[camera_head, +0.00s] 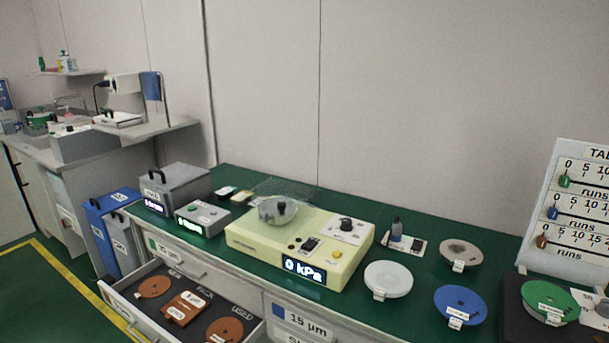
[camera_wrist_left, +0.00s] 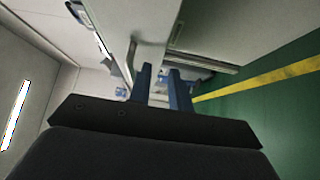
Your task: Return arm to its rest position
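My left gripper (camera_wrist_left: 161,80) shows in the left wrist view, with two blue fingers held a small gap apart and nothing between them. It is clear of the green bench top (camera_head: 408,308). Past its fingers are a grey cabinet side and the green floor. Neither of my arms shows in the head view, and my right gripper is in no view.
A cream machine (camera_head: 248,240) reading 0 kPa stands on the bench. White (camera_head: 388,278), blue (camera_head: 460,305) and green (camera_head: 550,299) discs lie to its right. An open drawer (camera_head: 127,306) with brown discs juts out front-left. A yellow line (camera_wrist_left: 270,76) crosses the floor.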

